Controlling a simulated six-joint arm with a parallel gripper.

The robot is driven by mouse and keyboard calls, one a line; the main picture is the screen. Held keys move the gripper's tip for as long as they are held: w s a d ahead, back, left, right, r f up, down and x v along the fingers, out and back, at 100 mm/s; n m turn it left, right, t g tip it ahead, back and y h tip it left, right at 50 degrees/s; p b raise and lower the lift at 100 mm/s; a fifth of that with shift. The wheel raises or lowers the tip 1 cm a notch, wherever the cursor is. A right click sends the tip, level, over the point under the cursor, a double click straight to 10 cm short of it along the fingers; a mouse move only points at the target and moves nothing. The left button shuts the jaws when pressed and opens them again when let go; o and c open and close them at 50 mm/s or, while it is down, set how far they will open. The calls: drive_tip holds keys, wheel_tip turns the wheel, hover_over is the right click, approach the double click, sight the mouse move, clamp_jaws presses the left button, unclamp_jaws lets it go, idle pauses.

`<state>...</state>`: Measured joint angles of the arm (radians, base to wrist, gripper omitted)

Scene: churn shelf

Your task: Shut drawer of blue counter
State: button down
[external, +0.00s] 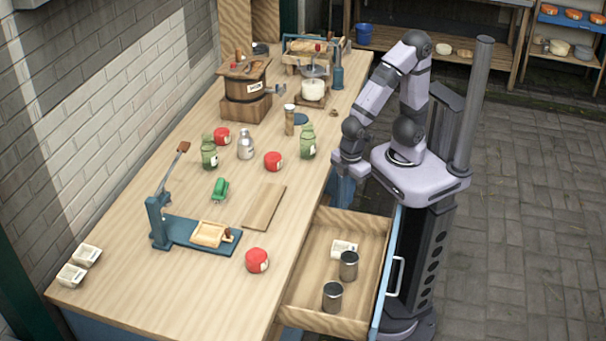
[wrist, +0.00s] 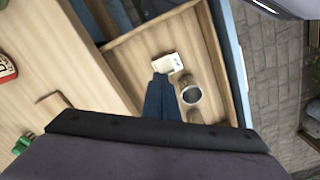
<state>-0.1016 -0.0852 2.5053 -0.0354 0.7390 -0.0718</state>
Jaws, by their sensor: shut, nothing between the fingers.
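The blue counter (external: 140,265) has a wooden top, and its drawer (external: 318,317) stands pulled well out on the right side. The drawer has a blue front with a pale handle (external: 397,277). Inside it are two grey cans (external: 348,266) (external: 333,296) and a small white labelled box (external: 344,248). The drawer also shows in the wrist view (wrist: 135,62), with the white box (wrist: 167,63) and one can (wrist: 190,94). My gripper (wrist: 160,80) is shut and empty. In the wrist view its fingers overlap the drawer interior; in the external view its fingertips are hard to make out.
On the counter are red jars (external: 257,260), green jars (external: 308,142), a wooden board (external: 264,207), a blue lever press (external: 190,232) and a barrel churn (external: 245,82). Paved floor (external: 530,230) lies free to the right. My base stands close beside the drawer front.

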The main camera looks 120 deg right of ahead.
drive_tip(key=s+a+f+n+t+h+b, duration=0.1)
drive_tip(key=s+a+f+n+t+b, duration=0.15)
drive_tip(key=a+n, duration=1.1)
drive_tip(key=s+a+f+n+t+h+b, duration=0.15)
drive_tip(key=a+f+n, duration=0.25)
drive_tip(key=a+n, duration=1)
drive_tip(key=w+f+m+p, duration=0.1)
drive_tip(key=w+f+m, duration=0.1)
drive_tip(key=f, duration=0.7)
drive_tip(key=shift+w+f+m+g, duration=0.25)
drive_tip(key=shift+w+m+g, duration=0.1)
drive_tip(key=shift+w, duration=0.25)
drive_tip(key=shift+w+d, duration=0.1)
drive_tip(key=shift+d, duration=0.1)
drive_tip(key=w+d+p, duration=0.1)
drive_tip(key=w+d, duration=0.8)
drive_tip(key=w+d+p, duration=0.1)
drive_tip(key=w+d, duration=0.8)
drive_tip(key=shift+w+d, duration=0.2)
drive_tip(key=shift+w, duration=0.05)
drive_tip(key=shift+r+p, duration=0.15)
drive_tip(key=shift+p, duration=0.15)
drive_tip(key=p+v, duration=0.8)
drive_tip(key=v, duration=0.1)
drive_tip(key=shift+s+a+r, duration=0.15)
drive_tip(key=shift+a+r, duration=0.05)
drive_tip(key=shift+r, duration=0.15)
